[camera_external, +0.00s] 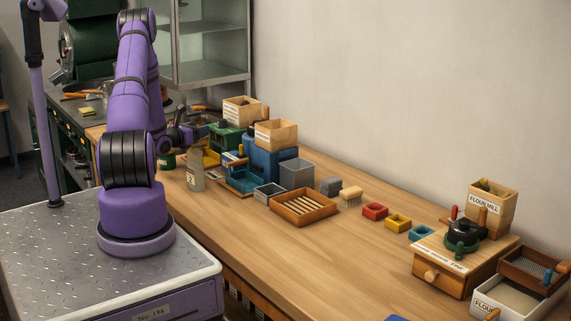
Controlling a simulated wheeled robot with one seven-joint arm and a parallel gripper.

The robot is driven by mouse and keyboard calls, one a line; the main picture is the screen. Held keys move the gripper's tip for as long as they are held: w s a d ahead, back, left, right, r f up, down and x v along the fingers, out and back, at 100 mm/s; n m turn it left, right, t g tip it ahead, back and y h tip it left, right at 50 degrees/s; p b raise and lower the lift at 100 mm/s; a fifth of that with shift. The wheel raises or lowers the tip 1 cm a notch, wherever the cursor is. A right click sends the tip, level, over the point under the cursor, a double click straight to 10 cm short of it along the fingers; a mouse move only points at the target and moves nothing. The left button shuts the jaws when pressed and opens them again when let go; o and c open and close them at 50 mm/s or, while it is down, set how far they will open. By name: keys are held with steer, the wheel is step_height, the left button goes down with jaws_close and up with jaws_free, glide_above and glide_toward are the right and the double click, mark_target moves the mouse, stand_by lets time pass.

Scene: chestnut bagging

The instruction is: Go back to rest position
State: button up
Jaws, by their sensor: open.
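My purple arm rises from its base at the left and bends over the back left of the bench. My gripper (189,135) is small and dark here, partly hidden by my arm. It is open and seems empty, above and behind a grey-beige bag (196,172). The bag stands upright on the wooden bench (315,245), with a pale label on its front. The gripper appears apart from the bag, though the exact gap cannot be told.
Close by stand a blue machine (262,162) with a wooden hopper (276,135) and a green machine (226,137). A slatted wooden tray (304,220), small coloured boxes (375,211) and a flour mill (447,267) lie to the right. The bench's front middle is clear.

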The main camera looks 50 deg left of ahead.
steer(key=w+d+r+m+g+h, duration=0.2)
steer(key=w+d+r+m+h, duration=0.2)
steer(key=d+r+m+h, duration=0.45)
steer(key=w+d+r+m+g+h, duration=0.1)
steer(key=w+d+r+m+h, duration=0.3)
steer(key=d+r, duration=0.8)
steer(key=s+d+r+m+g+h, duration=0.25)
steer(key=d+m+g, duration=0.35)
steer(key=d, duration=0.8)
steer(key=s+d+r+m+g+y, duration=0.1)
steer(key=s+d+r+m+g, duration=0.15)
steer(key=s+d+m, duration=0.35)
steer(key=s+d+r+m+g+y, duration=0.2)
steer(key=s+d+r+m, duration=0.15)
steer(key=s+d, duration=0.4)
steer(key=s+d+r+m+t+y, duration=0.1)
steer(key=s+d+r+m+y, duration=0.1)
steer(key=s+m+y, duration=0.5)
steer(key=s+r+m, duration=0.1)
steer(key=s+m, duration=0.3)
steer(key=s, duration=0.4)
steer(key=shift+s, duration=0.35)
